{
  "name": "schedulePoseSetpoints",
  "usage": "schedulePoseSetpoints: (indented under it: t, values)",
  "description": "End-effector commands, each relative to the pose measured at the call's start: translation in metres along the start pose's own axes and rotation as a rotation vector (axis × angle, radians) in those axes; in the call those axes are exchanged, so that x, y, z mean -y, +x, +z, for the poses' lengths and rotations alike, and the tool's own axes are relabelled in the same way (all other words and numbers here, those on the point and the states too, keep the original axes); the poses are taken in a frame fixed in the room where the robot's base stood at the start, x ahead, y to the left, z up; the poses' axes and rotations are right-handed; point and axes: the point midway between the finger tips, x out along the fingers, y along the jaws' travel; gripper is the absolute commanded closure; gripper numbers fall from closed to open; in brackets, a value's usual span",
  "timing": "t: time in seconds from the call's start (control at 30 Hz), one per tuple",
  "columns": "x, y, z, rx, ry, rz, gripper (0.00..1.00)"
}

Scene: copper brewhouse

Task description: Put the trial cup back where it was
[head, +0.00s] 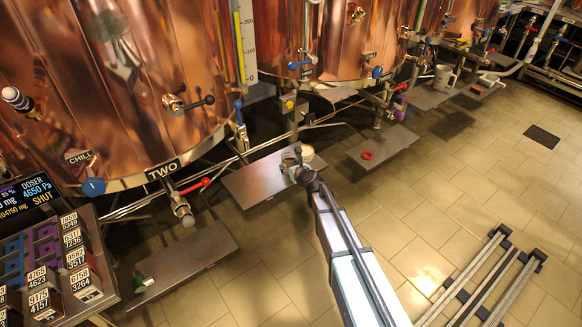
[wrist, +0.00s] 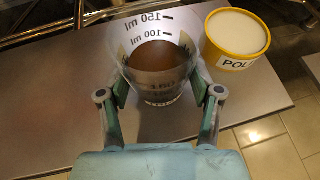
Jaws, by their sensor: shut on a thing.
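The trial cup (wrist: 160,80) is a clear cup with millilitre marks and brown content inside. My gripper (wrist: 158,92) is shut on it, one green finger on each side. The cup looks upright over a grey metal shelf (wrist: 60,90); I cannot tell whether its base touches the shelf. In the head view, my gripper (head: 297,170) and the small cup (head: 289,160) are at the right part of the shelf (head: 250,185) below the copper vessels. My gripper partly hides the cup there.
A yellow tub (wrist: 238,40) with a white top and a label starting "POL" stands just right of the cup. A shelf with a red ring (head: 367,155) is farther right. Another shelf (head: 185,262) is at lower left, with a green object (head: 142,282). Pipes run behind.

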Motion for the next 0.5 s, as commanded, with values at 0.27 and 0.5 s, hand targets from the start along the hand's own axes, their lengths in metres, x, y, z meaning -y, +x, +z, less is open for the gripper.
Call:
schedulePoseSetpoints:
  t: [0.27,0.5]
  values:
    - [0.0,0.0006,-0.0013,0.0,0.0,0.0,0.11]
    - [0.0,-0.0001,0.0001,0.0,0.0,0.0,0.11]
